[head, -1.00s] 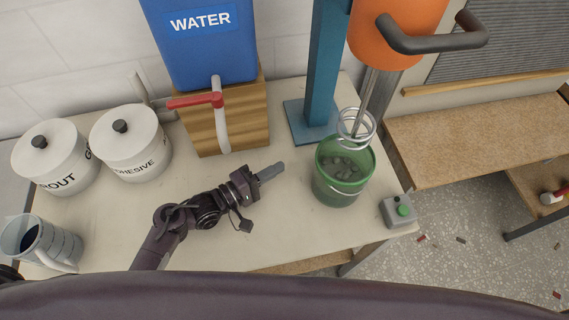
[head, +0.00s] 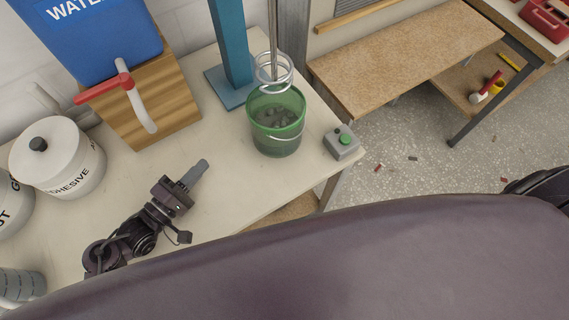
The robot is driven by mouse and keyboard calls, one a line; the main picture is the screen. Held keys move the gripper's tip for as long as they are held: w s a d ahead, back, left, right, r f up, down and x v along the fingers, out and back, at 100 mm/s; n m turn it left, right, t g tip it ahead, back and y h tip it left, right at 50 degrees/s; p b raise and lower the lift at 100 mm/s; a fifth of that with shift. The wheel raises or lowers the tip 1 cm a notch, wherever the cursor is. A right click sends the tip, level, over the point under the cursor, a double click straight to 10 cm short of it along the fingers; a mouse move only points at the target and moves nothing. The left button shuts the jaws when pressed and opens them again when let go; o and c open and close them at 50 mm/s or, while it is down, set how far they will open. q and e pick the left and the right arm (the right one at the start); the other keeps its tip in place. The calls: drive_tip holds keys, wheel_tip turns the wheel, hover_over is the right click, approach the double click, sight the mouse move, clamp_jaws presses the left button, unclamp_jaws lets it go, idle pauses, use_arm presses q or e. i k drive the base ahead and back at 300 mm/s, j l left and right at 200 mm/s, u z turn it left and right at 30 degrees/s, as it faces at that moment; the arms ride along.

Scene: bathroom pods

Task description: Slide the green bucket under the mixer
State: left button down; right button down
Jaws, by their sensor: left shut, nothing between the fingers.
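The green bucket (head: 277,138) stands upright on the pale table, with grey lumps inside and a thin wire handle on its front. The mixer's wire whisk (head: 273,72) hangs on its shaft directly above the bucket's mouth, beside the blue post (head: 232,50). The whisk's lower end appears at the rim; I cannot tell if it dips inside. My left gripper (head: 198,171) is shut and empty, to the left of the bucket and apart from it, pointing up and right. My right gripper is not in view.
A grey box with a green button (head: 342,142) sits right of the bucket near the table edge. A blue water tank (head: 95,35) with a red-handled tap on a wooden block, and a white adhesive canister (head: 60,158), stand left. Bare table lies between my left gripper and the bucket.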

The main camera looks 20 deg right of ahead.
sight(276, 122)
drive_tip(key=k, duration=0.9)
